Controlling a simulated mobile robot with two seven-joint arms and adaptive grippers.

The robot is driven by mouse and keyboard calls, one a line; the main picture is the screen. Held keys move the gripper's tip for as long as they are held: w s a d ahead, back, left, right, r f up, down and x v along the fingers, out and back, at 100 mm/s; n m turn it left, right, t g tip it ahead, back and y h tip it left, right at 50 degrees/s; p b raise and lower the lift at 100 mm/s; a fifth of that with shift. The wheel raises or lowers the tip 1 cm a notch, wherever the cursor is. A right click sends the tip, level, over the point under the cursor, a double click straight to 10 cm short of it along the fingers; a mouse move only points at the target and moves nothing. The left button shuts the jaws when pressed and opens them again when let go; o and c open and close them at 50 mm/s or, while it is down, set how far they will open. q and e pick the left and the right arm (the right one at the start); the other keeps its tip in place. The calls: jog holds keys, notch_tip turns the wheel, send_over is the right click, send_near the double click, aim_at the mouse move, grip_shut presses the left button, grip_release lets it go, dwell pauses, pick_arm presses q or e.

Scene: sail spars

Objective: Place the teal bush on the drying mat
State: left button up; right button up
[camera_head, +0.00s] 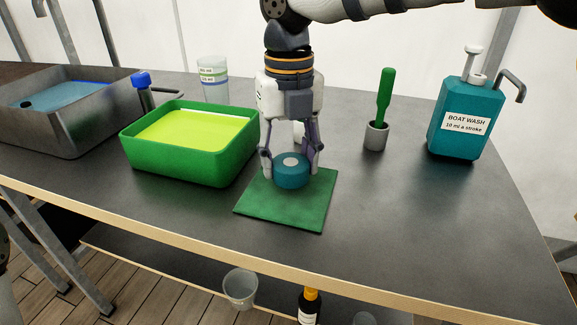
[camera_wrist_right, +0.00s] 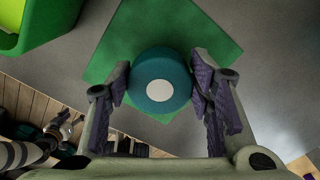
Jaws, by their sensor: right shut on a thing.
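The teal bush (camera_head: 291,172) is a short round cylinder with a pale disc on top. My right gripper (camera_head: 291,166) points down with its fingers on either side of the bush and is shut on it. The bush also shows between the fingers in the right wrist view (camera_wrist_right: 160,86). It is over the far part of the green drying mat (camera_head: 290,208), upright; I cannot tell whether its underside touches the mat.
A green tub (camera_head: 190,165) of yellow-green liquid stands just left of the mat. Behind are a measuring cup (camera_head: 213,80) and a metal sink (camera_head: 60,125). A brush in a grey cup (camera_head: 376,136) and a teal boat wash bottle (camera_head: 465,120) stand right. The front right counter is clear.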

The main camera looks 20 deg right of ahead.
aim_at(288, 159)
notch_tip(288, 159, down, 2)
jog(key=shift+f, duration=0.1)
jog(key=o, duration=1.3)
notch_tip(288, 159, up, 12)
